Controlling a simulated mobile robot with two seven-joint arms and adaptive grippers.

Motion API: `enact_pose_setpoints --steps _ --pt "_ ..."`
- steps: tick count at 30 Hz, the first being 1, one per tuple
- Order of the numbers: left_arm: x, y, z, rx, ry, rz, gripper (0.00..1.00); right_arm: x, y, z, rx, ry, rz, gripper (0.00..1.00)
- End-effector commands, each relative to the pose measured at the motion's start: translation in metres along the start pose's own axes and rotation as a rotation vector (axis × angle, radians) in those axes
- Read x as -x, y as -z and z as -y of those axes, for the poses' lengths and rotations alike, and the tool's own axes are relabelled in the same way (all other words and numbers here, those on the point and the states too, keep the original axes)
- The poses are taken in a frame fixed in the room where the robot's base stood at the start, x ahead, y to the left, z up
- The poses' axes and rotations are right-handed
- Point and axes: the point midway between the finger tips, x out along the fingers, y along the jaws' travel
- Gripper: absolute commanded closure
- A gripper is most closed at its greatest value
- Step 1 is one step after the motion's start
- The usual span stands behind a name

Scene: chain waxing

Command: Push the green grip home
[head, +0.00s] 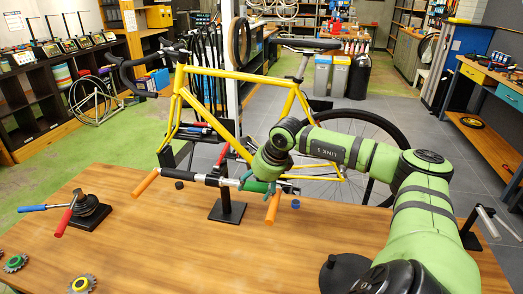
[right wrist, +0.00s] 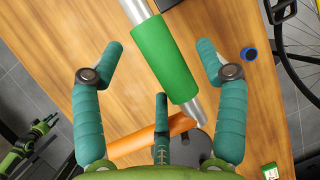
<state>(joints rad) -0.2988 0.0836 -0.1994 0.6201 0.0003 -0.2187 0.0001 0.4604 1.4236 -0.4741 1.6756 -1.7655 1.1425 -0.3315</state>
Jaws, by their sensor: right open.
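The green grip (head: 258,186) sits around a silver bar (head: 212,180) above the wooden table. In the right wrist view the grip (right wrist: 165,58) is between my fingers, and silver bar shows at both its ends. My right gripper (head: 266,182) is over the grip from above. In the right wrist view my right gripper (right wrist: 160,62) is open, with teal fingers spread around the grip and gaps on both sides. An orange handle (head: 272,208) hangs near the bar's right end.
A black stand (head: 228,208) is under the bar. Another orange handle (head: 146,183) is at its left end. A yellow bicycle (head: 233,74) stands behind. A dark block with red and blue handles (head: 88,209) is at the table's left. The table front is mostly clear.

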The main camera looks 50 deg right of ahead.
Motion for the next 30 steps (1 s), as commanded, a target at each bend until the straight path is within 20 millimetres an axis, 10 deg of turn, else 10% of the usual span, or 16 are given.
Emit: enact_pose_setpoints --steps 15,30 --pt "0.000 -0.001 -0.003 0.000 -0.004 0.002 0.60 0.098 0.001 0.001 0.002 0.004 -0.004 0.27" --pt "0.000 -0.001 -0.003 0.000 -0.004 0.002 0.60 0.112 0.001 0.000 0.000 -0.001 -0.003 0.27"
